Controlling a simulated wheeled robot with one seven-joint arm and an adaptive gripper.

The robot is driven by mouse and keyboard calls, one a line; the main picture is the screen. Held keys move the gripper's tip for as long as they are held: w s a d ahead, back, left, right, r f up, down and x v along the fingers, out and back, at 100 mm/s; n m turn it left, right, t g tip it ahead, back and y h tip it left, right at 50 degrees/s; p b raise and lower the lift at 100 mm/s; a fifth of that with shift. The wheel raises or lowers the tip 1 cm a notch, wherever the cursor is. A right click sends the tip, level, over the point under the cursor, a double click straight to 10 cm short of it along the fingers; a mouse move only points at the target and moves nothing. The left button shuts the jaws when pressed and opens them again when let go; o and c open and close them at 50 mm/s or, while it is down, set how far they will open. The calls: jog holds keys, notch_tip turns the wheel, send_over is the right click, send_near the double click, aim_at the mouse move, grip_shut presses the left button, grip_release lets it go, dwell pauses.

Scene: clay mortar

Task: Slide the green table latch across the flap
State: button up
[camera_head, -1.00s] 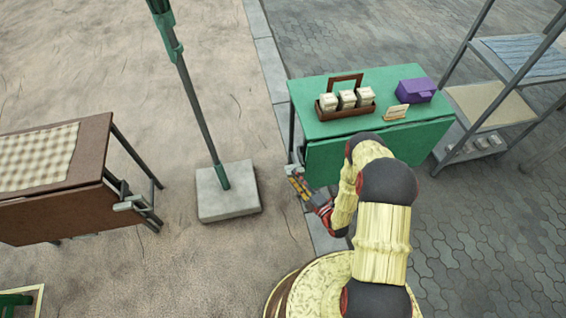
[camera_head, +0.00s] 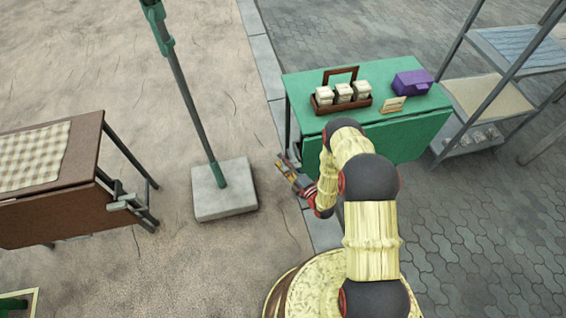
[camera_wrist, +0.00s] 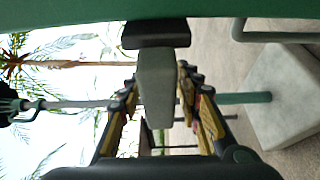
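The green table (camera_head: 306,84) stands right of centre in the head view, with its green flap (camera_head: 405,138) hanging down at the front. The flap's or table's green edge (camera_wrist: 60,36) crosses the top of the wrist view. Below it hangs a pale grey block with a dark upper part, seemingly the table latch (camera_wrist: 156,85). My gripper (camera_head: 285,165) is at the table's front left corner. In the wrist view, the yellow and black fingers of my gripper (camera_wrist: 160,90) are apart, one on each side of the block. Contact with it cannot be told.
A grey pole on a pale square base (camera_head: 225,203) stands left of my gripper. A brown table (camera_head: 45,212) is at the far left, and a metal shelf (camera_head: 470,145) at the right. The green table carries a tray of jars (camera_head: 343,104), a card and a purple box (camera_head: 412,83).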

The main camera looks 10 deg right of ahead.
grip_shut()
dwell(0.7)
